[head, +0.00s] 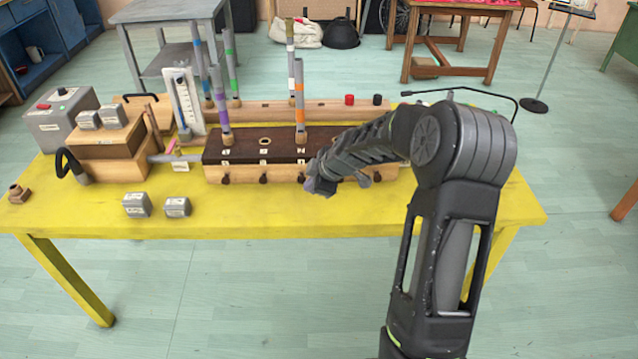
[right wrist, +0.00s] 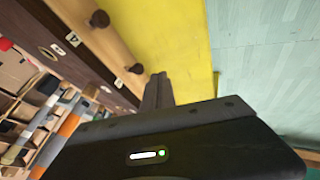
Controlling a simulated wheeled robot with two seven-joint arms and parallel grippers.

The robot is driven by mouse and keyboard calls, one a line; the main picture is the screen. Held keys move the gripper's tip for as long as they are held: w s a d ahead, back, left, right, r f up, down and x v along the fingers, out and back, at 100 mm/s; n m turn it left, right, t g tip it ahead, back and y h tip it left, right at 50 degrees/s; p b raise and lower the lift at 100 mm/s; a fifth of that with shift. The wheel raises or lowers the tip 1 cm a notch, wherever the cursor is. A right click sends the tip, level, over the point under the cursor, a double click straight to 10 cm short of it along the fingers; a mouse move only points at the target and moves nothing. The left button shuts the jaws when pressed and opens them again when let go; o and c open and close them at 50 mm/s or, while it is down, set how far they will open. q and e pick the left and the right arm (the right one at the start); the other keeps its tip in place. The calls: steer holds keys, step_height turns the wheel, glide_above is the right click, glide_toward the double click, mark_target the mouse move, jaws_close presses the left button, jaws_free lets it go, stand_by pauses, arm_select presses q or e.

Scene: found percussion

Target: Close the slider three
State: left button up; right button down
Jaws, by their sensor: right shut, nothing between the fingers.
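A wooden box (head: 215,173) with a dark top stands on the yellow table, with a row of dark round knobs on its pale front. Slider three's knob (head: 301,178) is the third from the left, just left of my right gripper (head: 318,184). In the right wrist view, the knob nearest my fingertips (right wrist: 160,85) appears to be this one (right wrist: 136,68). The knob by the "4" label (right wrist: 100,18) is farther up that picture. My right gripper is shut and empty in front of the box. Whether it touches the knob is unclear. My left gripper is out of view.
Tall banded tubes (head: 299,100) rise from the box and behind it. Small grey blocks (head: 137,205) lie on the table (head: 260,222) at the left. A grey box (head: 60,120) and wooden blocks stand at the back left. The table front is mostly clear.

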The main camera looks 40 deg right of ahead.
steer(key=v, duration=0.5)
steer(key=shift+s+a+r+b, duration=0.15)
steer(key=shift+s+r+b, duration=0.05)
steer(key=shift+b, duration=0.15)
